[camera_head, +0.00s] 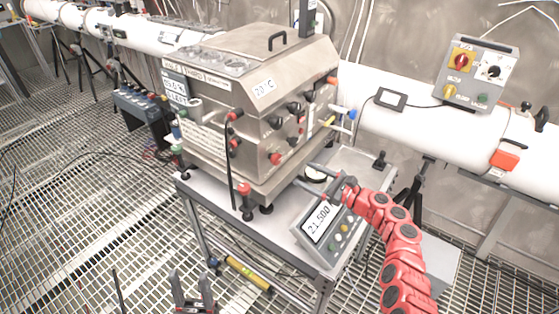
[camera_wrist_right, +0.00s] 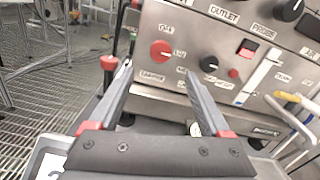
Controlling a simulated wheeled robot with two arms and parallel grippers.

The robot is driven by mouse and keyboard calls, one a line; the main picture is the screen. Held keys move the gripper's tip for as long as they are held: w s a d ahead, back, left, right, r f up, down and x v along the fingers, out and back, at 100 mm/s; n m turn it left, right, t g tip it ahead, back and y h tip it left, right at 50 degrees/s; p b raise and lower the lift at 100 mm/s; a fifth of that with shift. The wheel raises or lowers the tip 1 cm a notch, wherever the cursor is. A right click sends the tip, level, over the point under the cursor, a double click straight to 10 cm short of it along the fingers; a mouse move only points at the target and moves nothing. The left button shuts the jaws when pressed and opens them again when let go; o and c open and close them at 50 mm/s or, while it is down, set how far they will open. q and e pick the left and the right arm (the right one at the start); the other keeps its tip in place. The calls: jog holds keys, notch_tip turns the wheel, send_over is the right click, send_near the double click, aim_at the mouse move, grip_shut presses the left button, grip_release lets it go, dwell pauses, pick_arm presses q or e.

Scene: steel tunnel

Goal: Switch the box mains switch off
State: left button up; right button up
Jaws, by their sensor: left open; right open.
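The steel box (camera_head: 255,100) stands on a grey cart. Its front panel (camera_wrist_right: 230,50) fills the right of the right wrist view. The panel carries a red round knob (camera_wrist_right: 161,50), a black knob (camera_wrist_right: 209,64) to its right and a small red rocker switch (camera_wrist_right: 247,52) in a dark frame. The small labels are too blurred to read surely, so I cannot tell which control is the mains switch. My right gripper (camera_head: 303,176) is open and empty at the box's lower front; between its fingertips (camera_wrist_right: 158,68) the red knob shows ahead. My left gripper (camera_head: 195,292) is open, low in front of the cart.
A display unit (camera_head: 322,222) reading 21.500 sits on the cart beside my right arm. Colored handles (camera_head: 343,116) stick out at the box's right side. A white pipe (camera_head: 400,125) runs behind, with a grey control box (camera_head: 476,75) above it. The grating floor at left is mostly free.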

aim_at(279, 161)
jog(key=b+x, duration=0.1)
jog(key=x, duration=0.4)
jog(key=b+x, duration=0.1)
jog(key=x, duration=0.4)
jog(key=shift+f+b, duration=0.2)
jog(key=shift+b, duration=0.15)
jog(key=shift+w+a+r, duration=0.15)
jog(key=shift+w+a, duration=0.1)
